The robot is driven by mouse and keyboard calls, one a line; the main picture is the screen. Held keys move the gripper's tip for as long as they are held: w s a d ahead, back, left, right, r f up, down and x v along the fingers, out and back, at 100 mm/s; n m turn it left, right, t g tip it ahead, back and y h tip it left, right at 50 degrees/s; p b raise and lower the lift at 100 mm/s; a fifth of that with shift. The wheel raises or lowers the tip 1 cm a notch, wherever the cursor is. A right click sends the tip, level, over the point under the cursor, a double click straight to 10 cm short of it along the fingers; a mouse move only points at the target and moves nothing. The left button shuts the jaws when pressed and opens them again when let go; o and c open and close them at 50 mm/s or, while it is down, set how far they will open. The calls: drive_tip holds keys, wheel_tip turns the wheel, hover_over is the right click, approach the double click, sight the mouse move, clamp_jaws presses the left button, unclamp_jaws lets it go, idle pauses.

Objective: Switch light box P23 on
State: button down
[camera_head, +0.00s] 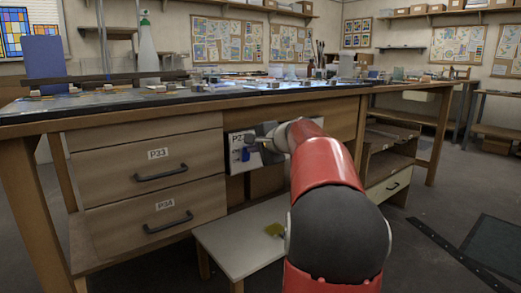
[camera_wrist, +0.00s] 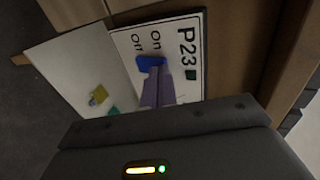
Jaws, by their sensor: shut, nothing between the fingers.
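The white panel of light box P23 (camera_wrist: 185,25) fills the upper middle of the wrist view, with "On" and "Off" printed on it. A blue switch (camera_wrist: 147,62) sits beside these words. A small dark teal square (camera_wrist: 191,74) is on the panel near the "P23" label. In the head view the panel (camera_head: 235,139) is under the bench top, partly hidden by my arm. My gripper (camera_wrist: 155,72) is shut and empty, its fingertips at the blue switch and overlapping its edge; I cannot tell whether they touch. It also shows in the head view (camera_head: 250,141).
The workbench (camera_head: 140,107) overhangs the panel. Drawers with dark handles, the lower labelled P34 (camera_head: 165,205), are left of it. A low white stool (camera_head: 235,250) with a yellow-green piece stands below.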

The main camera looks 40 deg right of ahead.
drive_tip(key=shift+w+r, duration=0.1)
idle(0.3)
drive_tip(key=r+g+p, duration=0.1)
drive_tip(key=p, duration=0.3)
drive_tip(key=shift+w+p, duration=0.3)
drive_tip(key=shift+w, duration=0.1)
drive_tip(key=shift+f+b, duration=0.3)
drive_tip(key=shift+f, duration=0.15)
drive_tip(key=shift+r, duration=0.1)
drive_tip(key=shift+r+p, duration=0.6)
drive_tip(key=shift+r, duration=0.15)
